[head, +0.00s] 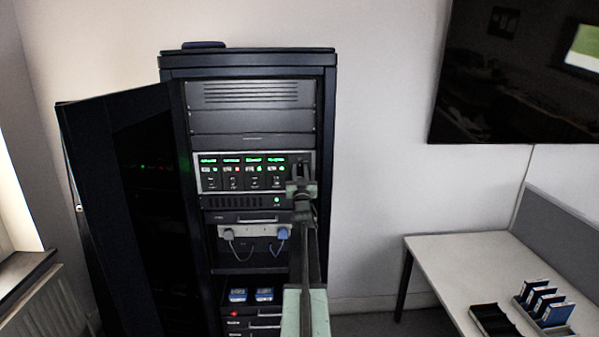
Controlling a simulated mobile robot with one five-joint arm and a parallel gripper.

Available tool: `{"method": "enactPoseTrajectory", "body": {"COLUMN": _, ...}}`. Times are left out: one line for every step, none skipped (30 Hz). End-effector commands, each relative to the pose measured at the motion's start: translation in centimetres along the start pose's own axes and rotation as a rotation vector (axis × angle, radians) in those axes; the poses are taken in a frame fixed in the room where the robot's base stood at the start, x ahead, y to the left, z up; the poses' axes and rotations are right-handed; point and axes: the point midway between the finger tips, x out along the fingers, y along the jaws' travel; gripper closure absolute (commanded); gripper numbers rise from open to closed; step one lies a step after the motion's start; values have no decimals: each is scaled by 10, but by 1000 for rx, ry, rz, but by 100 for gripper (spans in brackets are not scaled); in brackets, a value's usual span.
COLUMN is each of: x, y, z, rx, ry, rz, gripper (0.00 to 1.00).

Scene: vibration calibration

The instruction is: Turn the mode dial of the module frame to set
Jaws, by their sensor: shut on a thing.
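The module frame (225,184) is a grey panel with several modules and green lit displays, mounted mid-height in the dark open rack. My gripper (301,180) is at the right end of the frame, shut on what appears to be the mode dial. The dial itself is hidden behind my gripper, so its setting cannot be read. My arm comes up from the bottom of the head view and covers part of the rack's right side.
The rack door (120,200) stands open to the left. Below the frame are a unit with a green light, cable plugs (282,234) and blue modules (264,295). A white table (450,260) with blue modules in a holder stands right. A wall screen (520,70) hangs above.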

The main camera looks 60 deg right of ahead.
Motion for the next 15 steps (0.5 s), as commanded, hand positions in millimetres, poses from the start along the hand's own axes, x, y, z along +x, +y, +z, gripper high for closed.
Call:
{"method": "enactPoseTrajectory", "body": {"x": 1, "y": -1, "z": -1, "rx": 11, "ry": 2, "rz": 3, "gripper": 100}}
{"method": "enactPoseTrajectory", "body": {"x": 1, "y": -1, "z": -1, "rx": 19, "ry": 2, "rz": 6, "gripper": 100}}
{"method": "enactPoseTrajectory", "body": {"x": 1, "y": -1, "z": -1, "rx": 33, "ry": 3, "rz": 12, "gripper": 100}}
{"method": "enactPoseTrajectory", "body": {"x": 1, "y": -1, "z": -1, "rx": 45, "ry": 3, "rz": 16, "gripper": 100}}
{"method": "enactPoseTrajectory", "body": {"x": 2, "y": -2, "z": -2, "rx": 59, "ry": 3, "rz": 22, "gripper": 100}}
{"method": "enactPoseTrajectory", "body": {"x": 2, "y": -2, "z": -2, "rx": 79, "ry": 3, "rz": 31, "gripper": 100}}
{"method": "enactPoseTrajectory", "body": {"x": 2, "y": -2, "z": -2, "rx": 96, "ry": 3, "rz": 38, "gripper": 100}}
{"method": "enactPoseTrajectory", "body": {"x": 2, "y": -2, "z": -2, "rx": 116, "ry": 3, "rz": 46, "gripper": 100}}
{"method": "enactPoseTrajectory", "body": {"x": 2, "y": -2, "z": -2, "rx": 143, "ry": 3, "rz": 57, "gripper": 100}}
{"method": "enactPoseTrajectory", "body": {"x": 2, "y": -2, "z": -3, "rx": 165, "ry": 3, "rz": 67, "gripper": 100}}
{"method": "enactPoseTrajectory", "body": {"x": 2, "y": -2, "z": -3, "rx": 189, "ry": 3, "rz": 77, "gripper": 100}}
{"method": "enactPoseTrajectory", "body": {"x": 2, "y": -3, "z": -3, "rx": 222, "ry": 4, "rz": 90, "gripper": 100}}
{"method": "enactPoseTrajectory", "body": {"x": 2, "y": -3, "z": -4, "rx": 246, "ry": 4, "rz": 101, "gripper": 100}}
{"method": "enactPoseTrajectory", "body": {"x": 3, "y": -4, "z": -4, "rx": 273, "ry": 4, "rz": 111, "gripper": 100}}
{"method": "enactPoseTrajectory", "body": {"x": 3, "y": -4, "z": -4, "rx": 309, "ry": 4, "rz": 126, "gripper": 100}}
